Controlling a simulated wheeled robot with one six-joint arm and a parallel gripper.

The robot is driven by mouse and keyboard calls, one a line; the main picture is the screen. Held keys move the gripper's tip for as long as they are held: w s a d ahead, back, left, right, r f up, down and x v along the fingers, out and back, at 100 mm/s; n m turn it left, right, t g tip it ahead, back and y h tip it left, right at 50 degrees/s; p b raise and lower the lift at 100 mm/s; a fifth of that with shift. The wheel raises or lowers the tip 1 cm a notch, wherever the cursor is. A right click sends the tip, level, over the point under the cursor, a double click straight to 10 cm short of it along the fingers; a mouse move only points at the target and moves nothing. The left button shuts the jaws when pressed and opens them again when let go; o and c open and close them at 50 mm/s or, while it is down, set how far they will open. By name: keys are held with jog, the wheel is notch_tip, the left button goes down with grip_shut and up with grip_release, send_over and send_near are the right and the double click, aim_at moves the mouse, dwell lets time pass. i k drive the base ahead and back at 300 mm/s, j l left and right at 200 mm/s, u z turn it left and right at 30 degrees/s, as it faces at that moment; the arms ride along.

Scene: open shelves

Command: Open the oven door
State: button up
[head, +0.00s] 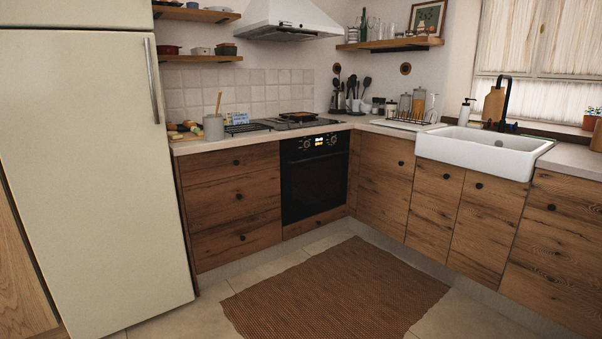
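The black oven (314,176) is built into the wooden lower cabinets along the back wall, just left of the corner. Its dark glass door (315,186) looks shut, flush with the cabinet fronts. A control panel (321,143) with knobs and a small lit display sits above the door. A thin handle line seems to run along the top of the door, but it is too small to tell clearly. My gripper is not visible in the head view.
A brown woven rug (335,292) lies on the tiled floor before the oven. Wooden drawers (232,203) stand left of it, with a large cream fridge (95,160) farther left. Cabinets (384,180) and a white sink (475,150) stand right.

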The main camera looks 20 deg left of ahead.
aim_at(314, 182)
jog(key=i+j, duration=0.3)
jog(key=i, duration=0.2)
jog(key=i+j+u, duration=0.1)
jog(key=i+j, duration=0.25)
jog(key=i, duration=0.15)
jog(key=i+j, duration=0.25)
jog(key=i, duration=0.25)
jog(key=i+j+u, duration=0.1)
jog(key=i+j, duration=0.2)
jog(key=i, duration=0.2)
jog(key=i+j, duration=0.25)
jog(key=i, duration=0.25)
jog(key=i+j+u, duration=0.1)
jog(key=i, duration=0.4)
jog(key=j, duration=0.1)
